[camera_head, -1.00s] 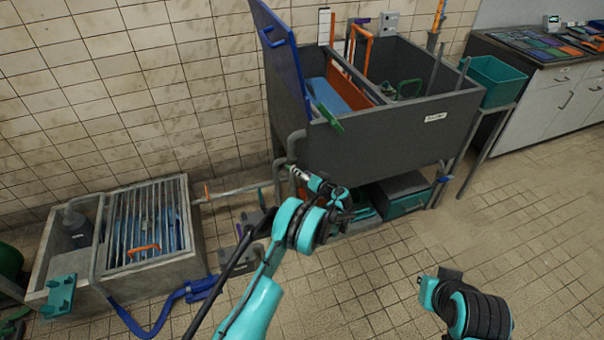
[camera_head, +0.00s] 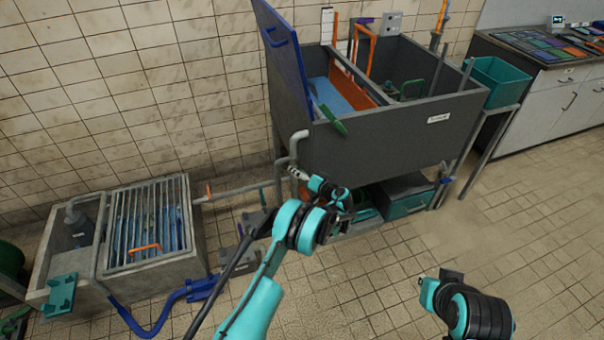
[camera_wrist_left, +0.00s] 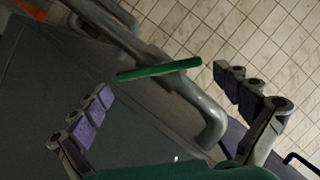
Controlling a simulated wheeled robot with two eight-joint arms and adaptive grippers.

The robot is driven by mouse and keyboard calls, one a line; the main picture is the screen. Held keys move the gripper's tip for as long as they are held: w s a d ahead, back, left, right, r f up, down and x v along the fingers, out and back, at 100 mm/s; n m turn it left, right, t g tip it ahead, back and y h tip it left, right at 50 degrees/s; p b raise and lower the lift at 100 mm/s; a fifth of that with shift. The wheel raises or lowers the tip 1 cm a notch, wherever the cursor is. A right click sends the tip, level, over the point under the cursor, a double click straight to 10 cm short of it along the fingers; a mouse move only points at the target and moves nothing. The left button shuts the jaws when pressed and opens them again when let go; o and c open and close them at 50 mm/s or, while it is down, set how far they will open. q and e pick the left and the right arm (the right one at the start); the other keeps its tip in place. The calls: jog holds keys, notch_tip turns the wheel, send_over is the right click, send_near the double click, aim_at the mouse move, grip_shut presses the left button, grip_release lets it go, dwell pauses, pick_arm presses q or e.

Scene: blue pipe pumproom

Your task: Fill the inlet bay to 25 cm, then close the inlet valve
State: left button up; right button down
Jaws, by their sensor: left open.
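The dark grey tank (camera_head: 400,140) stands on legs, and its left bay holds a blue surface (camera_head: 345,92) beside an orange divider. I cannot read a depth from it. A green lever handle (camera_head: 334,120) sits at the tank's front left corner, near a grey bent pipe (camera_head: 297,138). In the left wrist view the green bar (camera_wrist_left: 158,69) lies across a grey pipe, beyond and between my spread fingers. My left gripper (camera_wrist_left: 167,88) is open and empty; in the head view it (camera_head: 297,172) is small, below the green handle. My right gripper's fingers are not visible.
A floor basin (camera_head: 150,275) with a grate and orange handle stands at left, with a blue pipe (camera_head: 155,328) in front. A raised blue panel (camera_head: 285,55) stands at the tank's left. A teal bin (camera_head: 497,80) is at right. Floor at right is clear.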

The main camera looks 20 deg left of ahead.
pick_arm(q)
jog(key=v, duration=1.2)
jog(key=s+a+r+m+g+h, duration=0.1)
jog(key=s+a+r+h, duration=0.2)
jog(key=s+r, duration=0.5)
jog(key=s+a+r+g+h, duration=0.2)
jog(key=s+a+r, duration=0.25)
jog(key=r, duration=0.65)
jog(key=s+d+h, duration=0.1)
jog(key=s+h, duration=0.2)
jog(key=s, duration=1)
jog(key=s+d+r+h, duration=0.1)
jog(key=s+d+h, duration=0.1)
jog(key=s, duration=1.2)
jog(key=shift+t+h, duration=0.3)
jog(key=shift+h, duration=0.2)
